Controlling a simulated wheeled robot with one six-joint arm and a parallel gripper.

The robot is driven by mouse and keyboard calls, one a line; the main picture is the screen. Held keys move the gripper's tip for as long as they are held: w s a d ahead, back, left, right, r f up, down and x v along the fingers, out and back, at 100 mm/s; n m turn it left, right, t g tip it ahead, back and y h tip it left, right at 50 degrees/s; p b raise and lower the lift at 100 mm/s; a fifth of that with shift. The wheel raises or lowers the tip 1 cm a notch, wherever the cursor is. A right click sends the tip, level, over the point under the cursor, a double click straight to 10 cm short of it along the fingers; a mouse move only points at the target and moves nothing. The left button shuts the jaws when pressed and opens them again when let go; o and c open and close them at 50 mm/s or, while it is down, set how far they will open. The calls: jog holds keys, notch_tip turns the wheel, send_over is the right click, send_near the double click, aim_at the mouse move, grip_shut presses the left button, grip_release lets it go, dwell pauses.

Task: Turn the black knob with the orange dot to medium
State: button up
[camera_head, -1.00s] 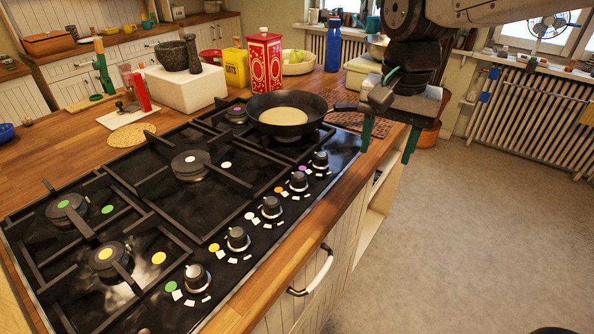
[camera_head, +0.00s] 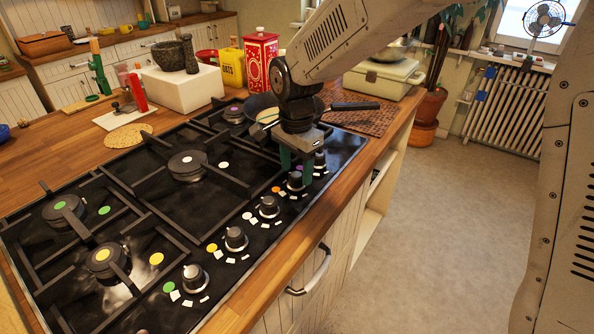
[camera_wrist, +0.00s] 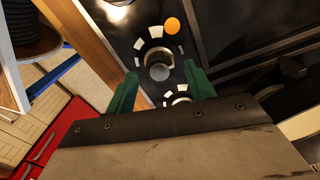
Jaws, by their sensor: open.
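The black knob with the orange dot (camera_head: 295,184) is on the front row of the black gas hob, partly hidden by my gripper in the head view. In the wrist view this knob (camera_wrist: 158,62) stands between the fingertips, with the orange dot (camera_wrist: 172,26) and white marks beside it. My gripper (camera_head: 296,173) points down over the knob row, with its green fingers apart. In the wrist view the gripper (camera_wrist: 160,70) has one finger on each side of the knob; I cannot tell whether they touch it.
A neighbouring knob (camera_wrist: 180,98) shows close by, partly under the gripper's edge. Another knob (camera_head: 268,206) with a white dot is nearer in the row. A frying pan (camera_head: 355,106) sits behind my gripper. The wooden counter edge (camera_head: 262,268) runs along the front.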

jog(key=shift+f, duration=0.7)
jog(key=c, duration=1)
